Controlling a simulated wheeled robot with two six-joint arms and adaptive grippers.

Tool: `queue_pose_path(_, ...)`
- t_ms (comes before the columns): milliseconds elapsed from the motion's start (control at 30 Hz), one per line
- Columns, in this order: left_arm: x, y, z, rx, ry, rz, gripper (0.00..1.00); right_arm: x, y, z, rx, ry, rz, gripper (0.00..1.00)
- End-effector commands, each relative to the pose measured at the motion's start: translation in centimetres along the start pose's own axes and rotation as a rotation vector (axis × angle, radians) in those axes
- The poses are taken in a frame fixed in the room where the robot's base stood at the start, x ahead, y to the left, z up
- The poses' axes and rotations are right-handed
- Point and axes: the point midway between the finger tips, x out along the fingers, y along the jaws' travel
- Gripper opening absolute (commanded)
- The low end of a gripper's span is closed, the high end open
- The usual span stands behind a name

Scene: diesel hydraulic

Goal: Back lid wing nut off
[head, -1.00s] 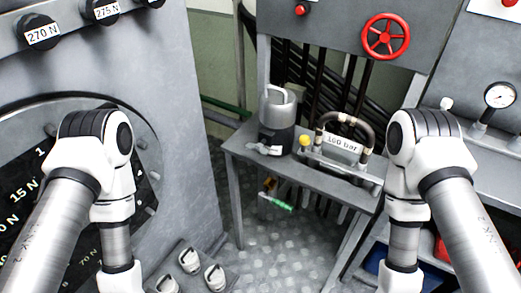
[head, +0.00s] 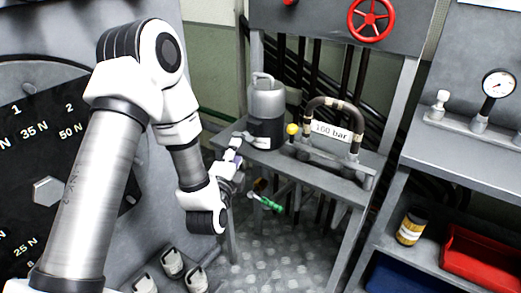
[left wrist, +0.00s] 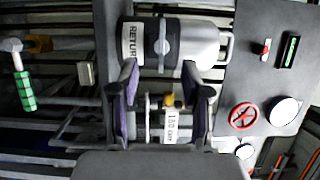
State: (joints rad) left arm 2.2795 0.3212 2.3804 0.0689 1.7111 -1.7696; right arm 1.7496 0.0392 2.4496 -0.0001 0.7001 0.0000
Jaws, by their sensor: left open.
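A grey metal canister (head: 267,100) with a dark lower part stands on the small grey table (head: 325,172). In the left wrist view the canister (left wrist: 197,44) lies sideways in the picture, with a RETURN label. A grey wing nut (left wrist: 162,43) sits across its side there, beyond my fingertips. My left gripper (left wrist: 160,88) is open, with purple pads and nothing visibly held between them. In the head view my left gripper (head: 234,158) is small and partly hidden, just left of and below the canister. My right gripper is not in view.
A dark curved pipe with a 160 bar label (head: 332,132) and a yellow knob (head: 292,129) stand right of the canister. A green-handled tool (head: 267,203) hangs below the table edge. A red handwheel (head: 370,18) is above. Shelves with a red bin (head: 485,258) stand right.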

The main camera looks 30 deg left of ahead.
Motion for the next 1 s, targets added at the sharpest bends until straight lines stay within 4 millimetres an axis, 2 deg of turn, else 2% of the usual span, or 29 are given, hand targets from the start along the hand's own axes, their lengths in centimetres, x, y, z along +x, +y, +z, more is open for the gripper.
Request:
queue_pose_path(167, 2.1, -0.3, -0.1, -0.002, 0.001, -0.006, 0.47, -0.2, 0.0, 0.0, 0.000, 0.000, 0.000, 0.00)
queue_pose_path(400, 6.6, -0.2, -0.1, -0.001, 0.001, -0.005, 0.47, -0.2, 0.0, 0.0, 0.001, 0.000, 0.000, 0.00)
queue_pose_path(533, 7.6, -0.2, -0.1, -0.001, 0.002, -0.001, 0.47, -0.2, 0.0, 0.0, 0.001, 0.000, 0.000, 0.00)
queue_pose_path(733, 7.8, -0.1, -0.1, -0.001, 0.002, 0.000, 0.47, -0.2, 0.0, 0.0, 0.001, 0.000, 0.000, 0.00)
queue_pose_path(767, 7.8, -0.1, -0.1, -0.001, 0.002, 0.000, 0.44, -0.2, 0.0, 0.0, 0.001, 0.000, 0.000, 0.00)
queue_pose_path(800, 7.7, -0.1, -0.1, -0.001, 0.002, 0.000, 0.30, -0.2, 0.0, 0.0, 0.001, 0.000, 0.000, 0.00)
queue_pose_path(900, 7.7, -0.1, -0.1, -0.001, 0.002, 0.000, 0.00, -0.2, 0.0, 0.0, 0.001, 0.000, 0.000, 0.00)
queue_pose_path(1000, 7.7, -0.1, -0.1, -0.001, 0.002, 0.000, 0.00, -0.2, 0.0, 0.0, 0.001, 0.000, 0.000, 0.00)
